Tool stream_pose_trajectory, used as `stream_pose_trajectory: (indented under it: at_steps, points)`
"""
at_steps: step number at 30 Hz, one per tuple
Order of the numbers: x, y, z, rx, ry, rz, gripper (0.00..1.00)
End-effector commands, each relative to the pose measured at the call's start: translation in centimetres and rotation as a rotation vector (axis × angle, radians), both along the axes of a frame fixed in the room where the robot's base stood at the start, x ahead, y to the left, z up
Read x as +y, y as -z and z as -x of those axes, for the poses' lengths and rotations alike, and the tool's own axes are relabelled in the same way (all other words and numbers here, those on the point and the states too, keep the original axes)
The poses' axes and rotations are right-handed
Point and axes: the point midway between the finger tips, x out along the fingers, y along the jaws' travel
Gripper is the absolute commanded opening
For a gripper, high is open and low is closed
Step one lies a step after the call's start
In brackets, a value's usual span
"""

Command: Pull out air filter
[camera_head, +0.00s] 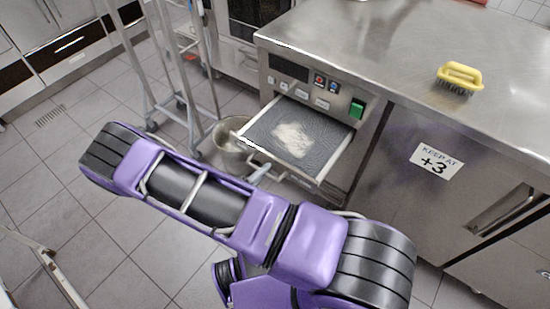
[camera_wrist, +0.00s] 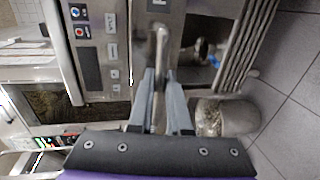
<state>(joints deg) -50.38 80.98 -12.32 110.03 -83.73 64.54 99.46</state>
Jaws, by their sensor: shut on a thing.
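The air filter (camera_head: 268,126), a flat dark grey mesh panel in a pale frame with a whitish dusty patch on it, sticks out of the front of the steel unit, below its control panel. My gripper (camera_head: 257,176) is at the filter's front, partly hidden behind my purple arm. In the wrist view my gripper (camera_wrist: 160,98) is shut on a metal handle bar (camera_wrist: 160,48) that runs between its two grey fingers. How the bar joins the filter is unclear there.
A steel pot (camera_head: 230,142) stands on the floor left of the filter; it also shows in the wrist view (camera_wrist: 228,117). A wheeled metal rack (camera_head: 190,75) stands farther left. A yellow brush (camera_head: 460,77) lies on the counter (camera_head: 375,50). The tiled floor at left is mostly clear.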

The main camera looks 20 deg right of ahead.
Motion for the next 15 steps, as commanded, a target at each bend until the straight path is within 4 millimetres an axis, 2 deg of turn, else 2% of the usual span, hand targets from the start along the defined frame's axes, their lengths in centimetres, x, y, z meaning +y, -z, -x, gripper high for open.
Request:
stream_pose_trajectory:
  at_steps: [6, 15]
  points:
    - [1.41, -0.04, 1.07, -0.001, 0.0, -0.001, 0.0]
    - [1.54, -0.05, 1.16, -0.001, 0.0, -0.001, 0.0]
